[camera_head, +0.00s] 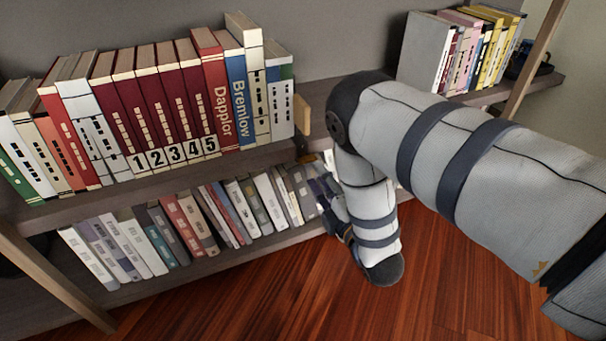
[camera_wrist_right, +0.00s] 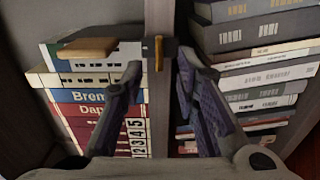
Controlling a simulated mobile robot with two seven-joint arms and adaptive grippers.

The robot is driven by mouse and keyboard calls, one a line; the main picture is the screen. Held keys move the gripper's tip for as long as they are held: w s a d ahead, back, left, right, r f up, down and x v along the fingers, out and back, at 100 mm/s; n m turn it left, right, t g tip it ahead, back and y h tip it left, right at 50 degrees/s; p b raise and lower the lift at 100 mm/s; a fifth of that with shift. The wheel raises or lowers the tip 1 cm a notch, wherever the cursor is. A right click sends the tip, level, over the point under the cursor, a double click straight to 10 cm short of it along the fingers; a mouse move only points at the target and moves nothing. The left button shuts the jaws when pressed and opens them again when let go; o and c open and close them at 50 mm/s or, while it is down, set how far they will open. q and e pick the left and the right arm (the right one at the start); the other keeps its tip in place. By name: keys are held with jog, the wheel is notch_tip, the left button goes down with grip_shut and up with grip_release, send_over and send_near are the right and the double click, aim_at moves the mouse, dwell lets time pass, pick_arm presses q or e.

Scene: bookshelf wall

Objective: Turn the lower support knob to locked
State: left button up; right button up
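In the right wrist view, a small brass-coloured knob or lever (camera_wrist_right: 159,53) stands upright on a dark bracket (camera_wrist_right: 168,45) at the shelf board's edge. I cannot tell its locked position from these views. My right gripper (camera_wrist_right: 159,68) is open, with its two purple-grey fingers on either side of the board and the knob in the gap just beyond the fingertips. Nothing is held, and contact with the knob cannot be made out. In the head view the right gripper (camera_head: 325,192) is partly hidden behind my forearm, beside the lower books. My left gripper is not in view.
Upper-shelf books (camera_head: 170,105) end beside a wooden block (camera_head: 303,116), also in the wrist view (camera_wrist_right: 88,48). Lower-shelf books (camera_head: 190,222) stand close to the right gripper. More books (camera_head: 465,50) stand at the upper right. The wooden floor (camera_head: 260,295) is clear in front.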

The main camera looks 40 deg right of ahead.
aim_at(309, 161)
jog(key=b+x, duration=0.1)
jog(key=x, duration=0.4)
jog(key=shift+w+d, duration=0.1)
jog(key=shift+w, duration=0.2)
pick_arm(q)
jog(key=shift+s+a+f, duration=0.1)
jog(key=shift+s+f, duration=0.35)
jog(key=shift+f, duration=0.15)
pick_arm(e)
jog(key=shift+r, duration=0.1)
grip_shut()
